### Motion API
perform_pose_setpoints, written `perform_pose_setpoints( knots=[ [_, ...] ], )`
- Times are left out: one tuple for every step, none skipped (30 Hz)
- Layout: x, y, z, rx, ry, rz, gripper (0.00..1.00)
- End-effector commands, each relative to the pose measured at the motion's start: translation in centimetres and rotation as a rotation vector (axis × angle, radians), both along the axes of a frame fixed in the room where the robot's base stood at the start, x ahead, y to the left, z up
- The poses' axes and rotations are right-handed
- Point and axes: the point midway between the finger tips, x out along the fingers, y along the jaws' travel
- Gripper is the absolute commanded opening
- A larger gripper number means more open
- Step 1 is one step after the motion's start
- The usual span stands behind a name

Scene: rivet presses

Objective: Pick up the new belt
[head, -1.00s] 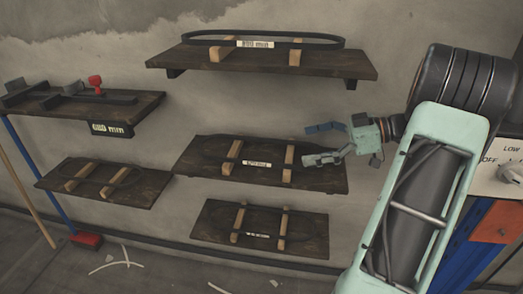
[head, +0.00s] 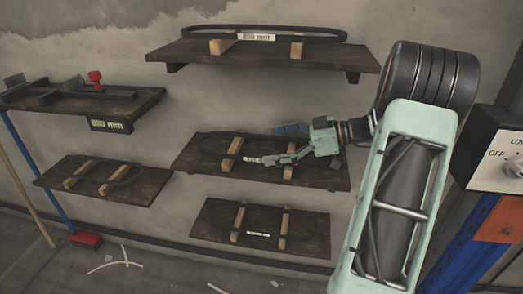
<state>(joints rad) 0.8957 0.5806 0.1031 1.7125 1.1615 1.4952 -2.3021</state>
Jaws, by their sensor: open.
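Several dark loop belts rest on wooden blocks on the wall shelves, and I cannot tell which is the new one. One belt (head: 213,143) lies on the middle shelf (head: 190,164), its right part partly hidden by my gripper. Others lie on the top shelf (head: 330,31), the lower shelf (head: 258,210) and the left shelf (head: 92,165). My gripper (head: 272,145) is open and empty at the middle shelf, its fingers pointing left near the label and right block. Whether it touches the belt is unclear.
A bench shelf (head: 140,103) with a red-knobbed fixture (head: 95,78) stands at the left. A switch box (head: 494,146) is at the right, beyond my arm. The top shelf (head: 170,52) overhangs above my gripper. White scraps lie on the floor.

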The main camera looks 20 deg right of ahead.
Motion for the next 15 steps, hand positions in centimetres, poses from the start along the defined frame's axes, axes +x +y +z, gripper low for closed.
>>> perform_pose_setpoints(
  knots=[
    [0.18,0.32,-0.16,0.000,0.000,0.001,1.00],
    [0.24,0.39,-0.16,0.000,0.000,0.000,1.00],
    [0.26,0.39,-0.14,0.000,0.000,-0.001,1.00],
    [0.26,0.37,-0.12,0.000,0.000,-0.001,1.00],
    [0.25,0.36,-0.10,0.000,0.000,-0.001,1.00],
    [0.25,0.36,-0.10,0.000,0.000,-0.001,1.00],
    [0.25,0.36,-0.10,0.000,0.000,-0.001,1.00],
    [0.25,0.36,-0.10,0.000,0.000,-0.001,0.98],
    [0.25,0.35,-0.10,0.000,0.000,-0.001,0.93],
    [0.25,0.35,-0.10,0.000,0.000,-0.001,0.90],
    [0.25,0.35,-0.10,0.000,0.000,-0.001,0.87],
    [0.25,0.35,-0.10,0.000,0.000,-0.001,0.82],
    [0.25,0.35,-0.10,0.000,0.000,-0.001,0.79],
    [0.25,0.35,-0.10,0.000,0.000,-0.001,0.76],
    [0.24,0.34,-0.11,0.000,0.001,-0.001,0.71]
  ],
)
